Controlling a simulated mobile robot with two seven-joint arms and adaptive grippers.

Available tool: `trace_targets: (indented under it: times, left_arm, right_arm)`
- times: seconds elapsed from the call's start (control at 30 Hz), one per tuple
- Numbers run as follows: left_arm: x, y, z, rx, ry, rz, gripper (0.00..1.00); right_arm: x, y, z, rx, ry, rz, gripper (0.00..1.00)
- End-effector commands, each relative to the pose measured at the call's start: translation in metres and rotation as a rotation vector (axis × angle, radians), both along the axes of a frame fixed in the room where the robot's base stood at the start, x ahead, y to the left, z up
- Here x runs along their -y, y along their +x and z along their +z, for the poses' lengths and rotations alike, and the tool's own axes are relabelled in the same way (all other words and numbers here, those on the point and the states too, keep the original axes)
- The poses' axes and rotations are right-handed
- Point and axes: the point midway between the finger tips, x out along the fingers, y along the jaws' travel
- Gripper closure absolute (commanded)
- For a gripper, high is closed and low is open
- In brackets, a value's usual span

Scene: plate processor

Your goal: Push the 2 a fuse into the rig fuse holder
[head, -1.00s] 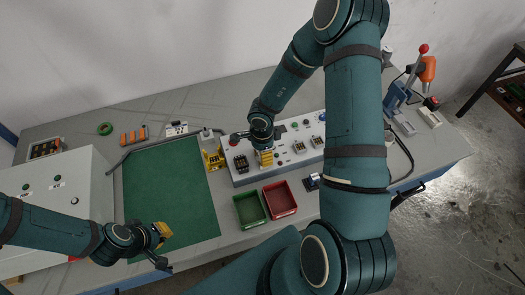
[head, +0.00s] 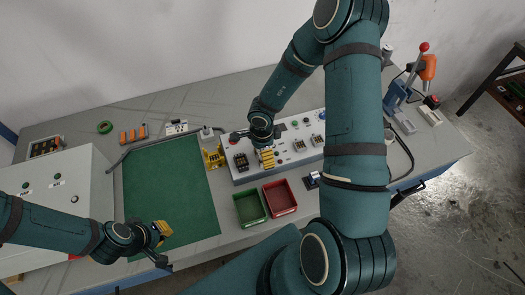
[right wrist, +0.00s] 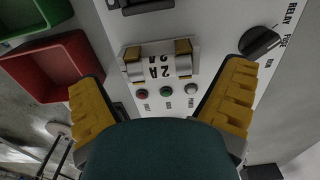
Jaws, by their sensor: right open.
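The rig fuse holder (right wrist: 182,46) has brass clips on a pale base and is upper centre in the right wrist view. A pale fuse (right wrist: 158,69) with silver ends and a 2 A marking appears to lie across the clips; how deep it sits I cannot tell. My right gripper (right wrist: 164,78) is open, its yellow fingers apart on either side of the fuse and clear of it. In the head view my right gripper (head: 265,157) is over the rig panel and hides the holder. My left gripper (head: 163,231) is over the green mat's near edge; its jaw gap is unclear.
The rig panel (head: 238,179) carries a relay/fuse knob (right wrist: 259,42) and several small buttons. A green bin (head: 249,208) and a red bin (head: 280,198) stand in front of it. The green mat (head: 170,190) is mostly clear. A lever press (head: 398,92) stands at the right.

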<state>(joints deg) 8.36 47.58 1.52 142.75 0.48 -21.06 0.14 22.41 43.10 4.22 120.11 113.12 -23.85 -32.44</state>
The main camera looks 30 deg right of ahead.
Motion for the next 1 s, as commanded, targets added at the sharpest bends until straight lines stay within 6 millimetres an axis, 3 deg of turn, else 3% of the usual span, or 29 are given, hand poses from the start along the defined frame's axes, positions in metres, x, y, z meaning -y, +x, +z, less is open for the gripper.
trace_targets:
  times: [0.6, 1.0]
  left_arm:
    - [0.000, 0.000, 0.000, 0.000, 0.000, 0.000, 1.00]
    - [0.000, 0.000, 0.000, 0.000, -0.001, 0.000, 1.00]
  right_arm:
    - [0.001, 0.000, 0.104, 0.003, -0.001, -0.003, 0.04]
    - [0.000, 0.000, 0.118, -0.001, 0.000, 0.000, 0.04]
